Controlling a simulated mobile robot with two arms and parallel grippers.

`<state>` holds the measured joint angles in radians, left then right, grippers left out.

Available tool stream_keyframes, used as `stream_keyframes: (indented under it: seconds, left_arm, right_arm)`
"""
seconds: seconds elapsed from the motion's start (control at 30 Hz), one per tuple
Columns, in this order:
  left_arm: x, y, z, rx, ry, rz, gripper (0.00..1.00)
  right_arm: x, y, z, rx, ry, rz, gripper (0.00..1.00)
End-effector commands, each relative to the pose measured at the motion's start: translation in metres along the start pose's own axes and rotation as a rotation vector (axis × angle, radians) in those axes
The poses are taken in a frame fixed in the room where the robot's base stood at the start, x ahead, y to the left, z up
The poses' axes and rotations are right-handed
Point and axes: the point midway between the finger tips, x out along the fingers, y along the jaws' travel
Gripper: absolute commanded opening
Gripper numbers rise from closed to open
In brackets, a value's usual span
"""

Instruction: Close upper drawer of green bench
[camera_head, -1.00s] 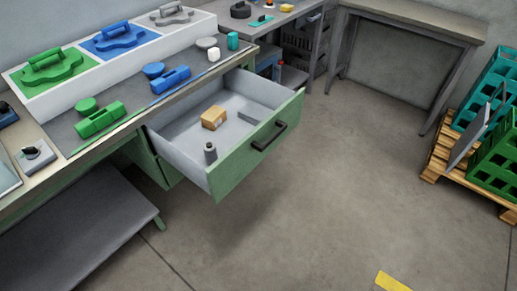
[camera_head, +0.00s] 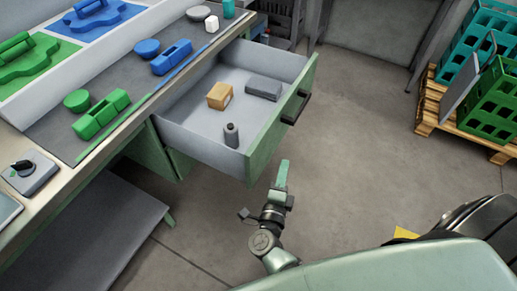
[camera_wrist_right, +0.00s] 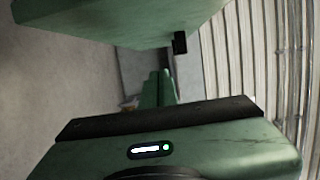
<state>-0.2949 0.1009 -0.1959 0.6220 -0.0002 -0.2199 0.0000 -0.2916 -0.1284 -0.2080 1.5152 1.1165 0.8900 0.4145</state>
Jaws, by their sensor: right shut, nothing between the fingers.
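The upper drawer of the green bench is pulled far out, its green front (camera_head: 272,132) facing right in the head view. Its black bar handle (camera_head: 297,108) is on that front. In the wrist view the green drawer panel (camera_wrist_right: 115,22) fills the top and the dark handle (camera_wrist_right: 180,43) shows at its edge. My right gripper (camera_head: 283,168) is shut and empty, in front of and below the drawer front, apart from the handle. Its green fingers also show in the wrist view (camera_wrist_right: 160,82). My left gripper is not in view.
In the drawer are a cardboard box (camera_head: 220,96), a grey block (camera_head: 263,88) and a dark bottle (camera_head: 231,135). A pallet (camera_head: 430,105) with crates stands at right. The floor between is clear.

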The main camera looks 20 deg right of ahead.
Motion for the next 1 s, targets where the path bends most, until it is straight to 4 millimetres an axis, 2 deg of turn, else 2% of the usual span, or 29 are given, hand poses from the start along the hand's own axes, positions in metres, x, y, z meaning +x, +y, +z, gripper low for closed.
stream_keyframes:
  seconds: [0.27,0.5,0.7,1.0]
  left_arm:
    - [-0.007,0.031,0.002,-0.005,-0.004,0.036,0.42]
    - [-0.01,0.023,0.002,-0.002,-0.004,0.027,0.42]
    - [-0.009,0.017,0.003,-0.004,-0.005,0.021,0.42]
    - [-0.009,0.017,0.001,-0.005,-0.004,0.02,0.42]
  right_arm:
    - [0.049,-0.003,0.001,-0.005,-0.002,-0.005,0.0]
    - [0.099,-0.002,0.001,-0.007,-0.003,-0.004,0.0]
    - [0.104,-0.001,0.03,-0.005,-0.004,-0.001,0.0]
    - [0.105,0.0,0.04,-0.007,-0.004,-0.001,0.0]
